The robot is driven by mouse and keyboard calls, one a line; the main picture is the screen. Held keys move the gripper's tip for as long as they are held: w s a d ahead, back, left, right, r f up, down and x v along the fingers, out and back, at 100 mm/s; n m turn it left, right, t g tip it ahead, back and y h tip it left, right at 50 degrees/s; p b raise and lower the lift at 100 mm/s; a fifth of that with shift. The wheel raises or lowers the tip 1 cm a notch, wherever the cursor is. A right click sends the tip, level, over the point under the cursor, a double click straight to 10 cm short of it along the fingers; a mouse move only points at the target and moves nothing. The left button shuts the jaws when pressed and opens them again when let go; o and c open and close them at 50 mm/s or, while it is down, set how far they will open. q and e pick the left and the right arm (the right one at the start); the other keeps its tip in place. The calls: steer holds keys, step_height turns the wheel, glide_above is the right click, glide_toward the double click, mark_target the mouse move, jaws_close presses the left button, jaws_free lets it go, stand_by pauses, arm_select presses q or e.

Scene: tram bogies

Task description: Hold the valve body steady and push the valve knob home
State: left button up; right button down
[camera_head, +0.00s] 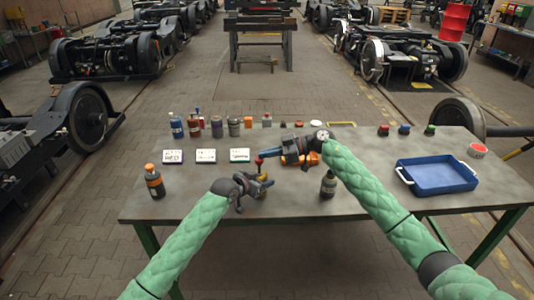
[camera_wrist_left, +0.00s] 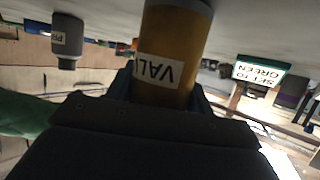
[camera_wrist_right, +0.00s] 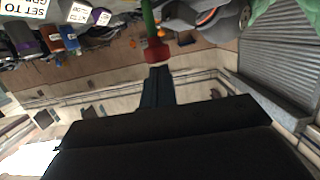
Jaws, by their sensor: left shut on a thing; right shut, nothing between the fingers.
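The valve body (camera_head: 263,177) is a yellow-orange cylinder with a white label, near the middle of the table. It fills the upper middle of the left wrist view (camera_wrist_left: 172,50), upside down there. My left gripper (camera_head: 262,186) is shut around it. The red valve knob (camera_head: 258,161) shows above the body. In the right wrist view the knob (camera_wrist_right: 157,51) sits at the end of a green stem (camera_wrist_right: 148,17). My right gripper (camera_head: 264,153) is shut and empty, with its fingertips close to the knob. I cannot tell whether they touch it.
Three label cards (camera_head: 205,156) lie left of the valve, with several bottles (camera_head: 217,126) behind. A dark bottle (camera_head: 328,184) stands right of my left gripper, another (camera_head: 154,182) at the left. An orange object (camera_head: 311,159) lies under my right arm. A blue tray (camera_head: 437,176) is at right.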

arm_select(q)
steer(key=shift+r, duration=0.1)
arm_select(e)
steer(key=shift+f, duration=1.95)
step_height(320, 180, up, 4)
steer(key=shift+r, duration=0.25)
steer(key=v, duration=1)
steer(key=shift+f, duration=0.1)
arm_select(q)
steer(key=o, duration=1.1)
